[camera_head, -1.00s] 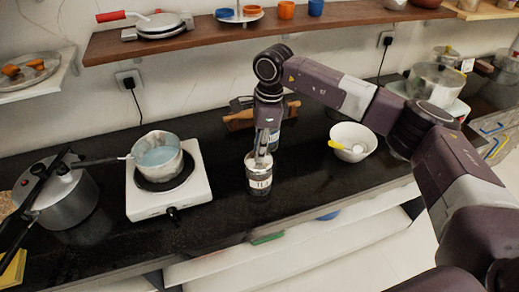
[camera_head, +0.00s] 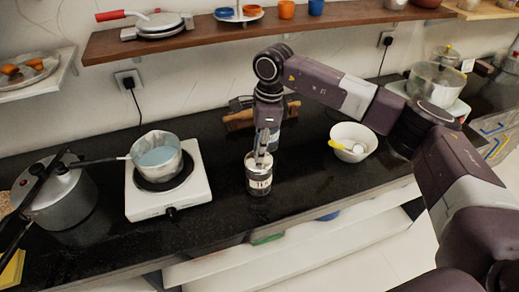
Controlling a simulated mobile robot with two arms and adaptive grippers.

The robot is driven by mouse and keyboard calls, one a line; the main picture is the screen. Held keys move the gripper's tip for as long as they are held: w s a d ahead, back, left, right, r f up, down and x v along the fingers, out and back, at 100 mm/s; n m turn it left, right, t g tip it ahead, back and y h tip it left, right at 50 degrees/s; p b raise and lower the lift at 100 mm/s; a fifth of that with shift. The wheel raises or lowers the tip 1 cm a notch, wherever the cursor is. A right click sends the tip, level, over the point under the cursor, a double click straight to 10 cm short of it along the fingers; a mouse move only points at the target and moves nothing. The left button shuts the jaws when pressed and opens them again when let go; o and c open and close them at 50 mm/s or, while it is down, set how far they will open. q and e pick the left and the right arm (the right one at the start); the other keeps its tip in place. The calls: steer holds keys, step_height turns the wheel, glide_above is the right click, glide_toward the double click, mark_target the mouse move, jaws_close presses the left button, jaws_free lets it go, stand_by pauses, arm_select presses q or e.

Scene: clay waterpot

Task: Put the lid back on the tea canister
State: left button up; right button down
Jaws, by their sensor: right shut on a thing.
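The tea canister (camera_head: 259,183), a small dark cylinder with a white label, stands upright on the black counter in the middle. My right gripper (camera_head: 261,158) points down right over its top and is shut on what appears to be the canister's lid, though the fingers and the small size hide most of it. I cannot tell whether the lid touches the rim. My left gripper is not in view.
A white bowl (camera_head: 361,137) is to the right. A pot (camera_head: 157,152) on a white burner (camera_head: 200,182) and a pressure cooker (camera_head: 62,200) are to the left. The counter beside the canister is clear.

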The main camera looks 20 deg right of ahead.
steer(key=shift+f+b, duration=0.2)
steer(key=shift+b, duration=0.25)
stand_by(1.0)
stand_by(0.3)
steer(key=c, duration=1.7)
jaws_free()
steer(key=o, duration=0.5)
steer(key=shift+r, duration=0.1)
steer(key=shift+r+p, duration=1.75)
steer(key=shift+r, duration=1.7)
